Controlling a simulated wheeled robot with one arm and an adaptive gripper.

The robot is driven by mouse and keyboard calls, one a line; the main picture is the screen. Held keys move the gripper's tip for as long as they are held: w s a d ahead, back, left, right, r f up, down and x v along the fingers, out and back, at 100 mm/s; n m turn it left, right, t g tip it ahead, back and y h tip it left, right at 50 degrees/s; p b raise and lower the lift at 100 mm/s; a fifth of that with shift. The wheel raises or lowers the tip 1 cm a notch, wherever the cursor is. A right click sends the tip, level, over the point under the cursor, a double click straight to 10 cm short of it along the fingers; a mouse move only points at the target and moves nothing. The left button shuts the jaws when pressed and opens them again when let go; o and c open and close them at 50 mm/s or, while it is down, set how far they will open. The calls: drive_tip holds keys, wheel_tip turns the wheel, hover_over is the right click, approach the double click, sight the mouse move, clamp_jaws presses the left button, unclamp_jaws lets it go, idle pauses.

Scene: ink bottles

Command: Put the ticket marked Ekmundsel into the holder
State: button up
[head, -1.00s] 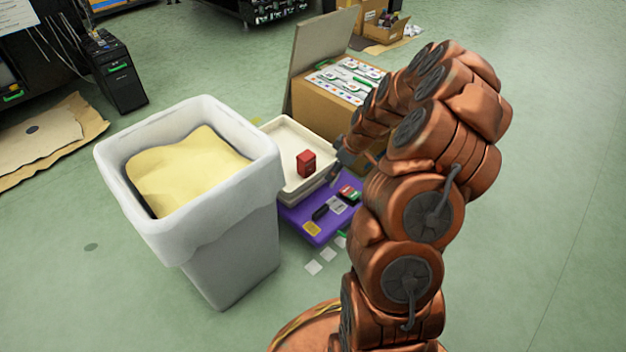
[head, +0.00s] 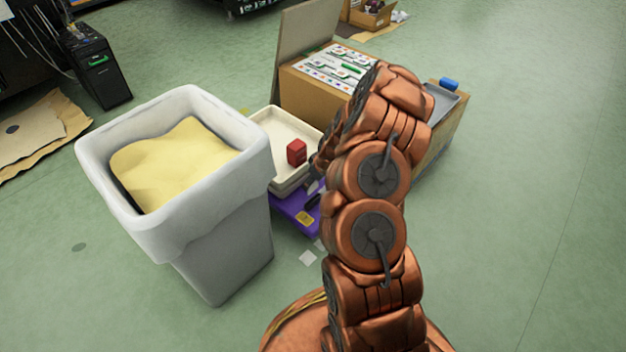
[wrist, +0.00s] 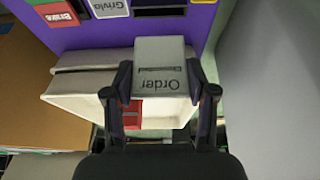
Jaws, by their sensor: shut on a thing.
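My gripper (wrist: 160,82) is shut on a pale grey block (wrist: 161,58) marked "Order", with a dark slot-like line across it. I cannot tell whether this block is the holder. In the wrist view it hangs over the cream tray (wrist: 75,88) and the edge of the purple mat (wrist: 150,32). On the mat lie a white piece marked "Grivla" (wrist: 108,6) and a red piece marked "Brake" (wrist: 56,12). No marking Ekmundsel is readable. In the head view my gripper (head: 318,165) is small, by the tray's right side, partly behind my arm.
A red box (head: 296,151) stands in the cream tray. A large white bin (head: 225,235) with yellow contents stands left of it. A cardboard box (head: 302,95) with a printed panel is behind. A grey tray (head: 440,104) with a blue item (head: 449,84) is at right. Floor at right is free.

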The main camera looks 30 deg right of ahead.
sight(313, 188)
drive_tip(key=shift+f+b, duration=1.2)
drive_tip(key=shift+f, duration=0.8)
drive_tip(key=shift+f+b, duration=1.15)
drive_tip(key=shift+f, duration=0.1)
idle(0.8)
idle(0.4)
drive_tip(key=o, duration=0.9)
drive_tip(key=shift+s+r, duration=0.1)
drive_tip(key=shift+v, duration=5.9)
drive_tip(key=shift+s, duration=0.1)
